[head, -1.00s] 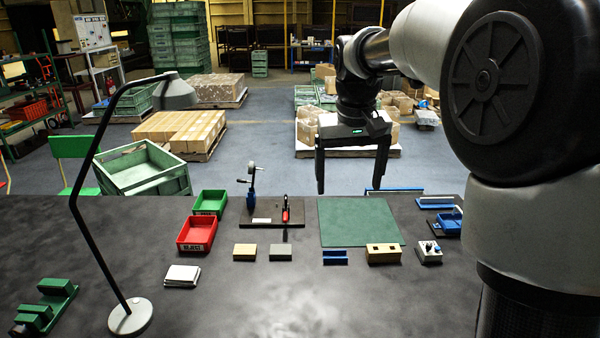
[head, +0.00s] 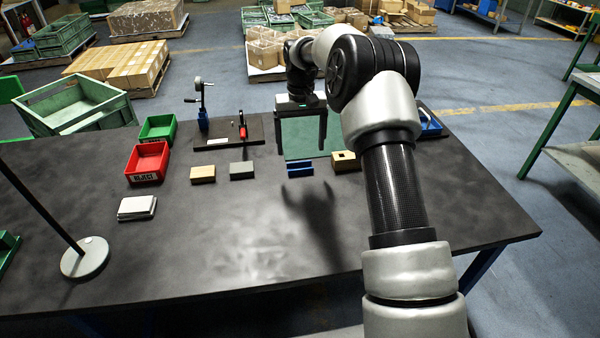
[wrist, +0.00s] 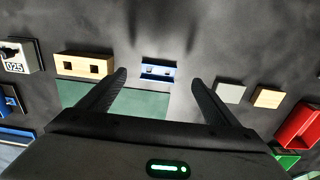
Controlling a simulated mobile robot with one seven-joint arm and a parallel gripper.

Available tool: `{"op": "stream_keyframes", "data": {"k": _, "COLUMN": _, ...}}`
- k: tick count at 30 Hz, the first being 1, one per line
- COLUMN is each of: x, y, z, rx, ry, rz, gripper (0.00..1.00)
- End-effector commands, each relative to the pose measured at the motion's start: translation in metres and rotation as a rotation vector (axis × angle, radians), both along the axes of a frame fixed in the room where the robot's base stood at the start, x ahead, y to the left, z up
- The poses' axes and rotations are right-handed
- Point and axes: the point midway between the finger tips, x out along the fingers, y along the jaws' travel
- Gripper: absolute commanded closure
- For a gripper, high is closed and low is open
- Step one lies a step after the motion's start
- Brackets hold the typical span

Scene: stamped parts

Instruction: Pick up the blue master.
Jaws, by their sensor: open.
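A small blue block with a slot along it, which looks like the blue master (head: 299,168), lies on the dark table in front of the green mat (head: 300,135). My gripper (head: 301,148) is open and empty, pointing down over the mat, behind the block in the head view. The open fingers also show in the wrist view (wrist: 159,79). They appear apart from the block.
A wooden block with holes (head: 345,161) sits just right of the blue master. A grey block (head: 242,170) and a tan block (head: 203,174) lie to its left. A red reject bin (head: 148,162) stands farther left. The table's front middle is clear.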

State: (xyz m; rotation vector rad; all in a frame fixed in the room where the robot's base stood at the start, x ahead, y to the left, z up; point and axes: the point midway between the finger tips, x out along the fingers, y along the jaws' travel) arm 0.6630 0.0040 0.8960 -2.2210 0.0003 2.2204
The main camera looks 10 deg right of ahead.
Motion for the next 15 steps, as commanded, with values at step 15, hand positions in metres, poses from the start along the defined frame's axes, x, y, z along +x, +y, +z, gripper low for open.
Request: {"op": "stream_keyframes", "data": {"k": 15, "x": 0.000, "y": -0.001, "z": -0.054, "rx": 0.000, "ry": 0.003, "rz": 0.001, "gripper": 0.16}}
